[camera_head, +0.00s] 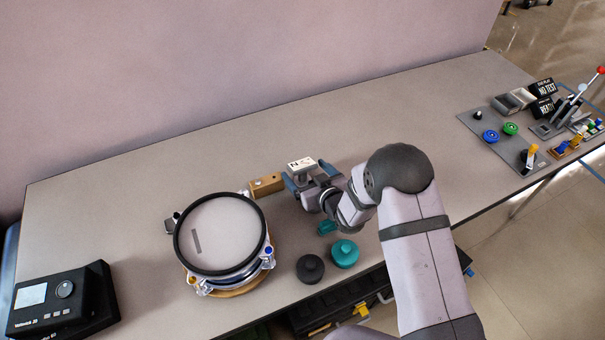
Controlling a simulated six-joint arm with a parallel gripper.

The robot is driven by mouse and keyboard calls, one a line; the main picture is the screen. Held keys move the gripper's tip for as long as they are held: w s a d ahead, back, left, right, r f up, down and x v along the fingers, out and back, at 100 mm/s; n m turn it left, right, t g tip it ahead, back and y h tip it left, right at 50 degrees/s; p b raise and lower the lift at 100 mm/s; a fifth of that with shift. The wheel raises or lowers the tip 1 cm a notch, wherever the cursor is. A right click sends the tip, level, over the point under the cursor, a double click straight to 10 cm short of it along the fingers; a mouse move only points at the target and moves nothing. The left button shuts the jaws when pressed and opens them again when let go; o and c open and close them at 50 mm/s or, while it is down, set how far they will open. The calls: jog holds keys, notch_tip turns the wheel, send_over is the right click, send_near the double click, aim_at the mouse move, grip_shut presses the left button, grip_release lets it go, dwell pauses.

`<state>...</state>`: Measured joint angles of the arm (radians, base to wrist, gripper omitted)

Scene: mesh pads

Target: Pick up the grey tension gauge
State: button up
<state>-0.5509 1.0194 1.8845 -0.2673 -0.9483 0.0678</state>
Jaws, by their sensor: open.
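A small grey block with a white top marked "N" (302,164), which looks like the tension gauge, stands upright at the middle of the table. My gripper (309,183) is open right at it, with bluish finger parts on its left and right sides. The gauge's lower part is hidden by my gripper, and I cannot tell whether the fingers touch it. The arm reaches in from the lower right.
A wooden block (266,185) lies close left of my gripper. A round mesh drum pad (222,228) stands further left. A dark knob (310,268) and a teal knob (345,253) sit near the front edge. A black device (62,301) is at far left; a control panel (506,145) is at right.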

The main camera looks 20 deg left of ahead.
jog(key=c, duration=1.2)
jog(key=shift+r, duration=0.1)
jog(key=c, duration=0.4)
jog(key=shift+r, duration=0.1)
jog(key=shift+a+r+b, duration=0.1)
jog(key=shift+r+b, duration=0.5)
jog(key=shift+r, duration=4.35)
jog(key=s+a+r+n+g+y+p, duration=0.1)
jog(key=s+a+r+n+g+p, duration=0.1)
jog(key=s+a, duration=0.55)
jog(key=s+a+r+n+g+y+p, duration=0.2)
jog(key=s+a+r+p, duration=0.1)
jog(key=s+a, duration=0.5)
jog(key=s+a+r+n+g+p, duration=0.1)
jog(key=s+a+p, duration=0.1)
jog(key=s, duration=0.7)
jog(key=s+a+r+n+g+p, duration=0.1)
jog(key=s+p, duration=0.1)
jog(key=s, duration=0.7)
jog(key=shift+w+d+f+m+t+h, duration=0.1)
jog(key=shift+w+d+m+t+h, duration=0.1)
jog(key=shift+w+d+m+t, duration=0.75)
jog(key=shift+w+d+f+m+t+h, duration=0.15)
jog(key=shift+w+d+m+t, duration=0.4)
jog(key=shift+w+d, duration=0.8)
